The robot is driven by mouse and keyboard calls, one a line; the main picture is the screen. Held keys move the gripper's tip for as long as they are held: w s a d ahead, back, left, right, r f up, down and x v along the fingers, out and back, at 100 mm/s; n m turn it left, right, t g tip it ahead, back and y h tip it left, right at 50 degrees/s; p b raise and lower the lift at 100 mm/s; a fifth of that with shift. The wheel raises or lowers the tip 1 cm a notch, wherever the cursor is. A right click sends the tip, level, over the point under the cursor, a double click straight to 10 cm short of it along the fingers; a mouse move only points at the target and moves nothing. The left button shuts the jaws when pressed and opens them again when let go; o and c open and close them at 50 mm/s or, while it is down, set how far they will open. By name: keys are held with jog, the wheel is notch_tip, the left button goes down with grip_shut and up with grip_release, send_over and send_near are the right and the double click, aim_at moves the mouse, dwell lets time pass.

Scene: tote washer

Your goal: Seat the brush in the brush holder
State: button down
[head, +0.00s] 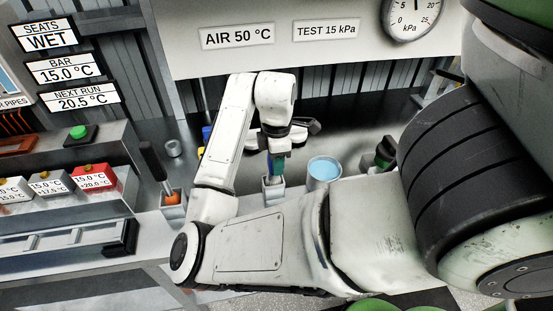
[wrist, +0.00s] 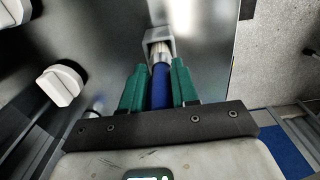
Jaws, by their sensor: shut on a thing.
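The brush has a blue handle (wrist: 161,90) and a pale lower end. In the wrist view my gripper (wrist: 160,85) has its green fingers shut on the handle, one on each side. The brush holder (wrist: 159,34) is a small grey square socket just past the fingertips. The brush's pale end lies within the holder's outline at its mouth; how deep it sits I cannot tell. In the head view my gripper (head: 276,163) points down just above the holder (head: 273,191). My wrist hides most of the brush there.
A light-blue-topped cup (head: 323,170) stands just right of the holder. A dark-and-green object (head: 385,152) stands further right. In the wrist view white knobs (wrist: 60,86) lie left.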

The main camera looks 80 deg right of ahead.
jog(key=shift+f+p, duration=0.2)
jog(key=shift+p, duration=0.1)
dwell(0.5)
jog(key=c, duration=0.8)
grip_release()
jog(key=shift+o, duration=0.4)
jog(key=o, duration=0.5)
jog(key=shift+r+p, duration=1.35)
jog(key=shift+p, duration=0.2)
jog(key=shift+r+p, duration=0.5)
jog(key=shift+r, duration=2.65)
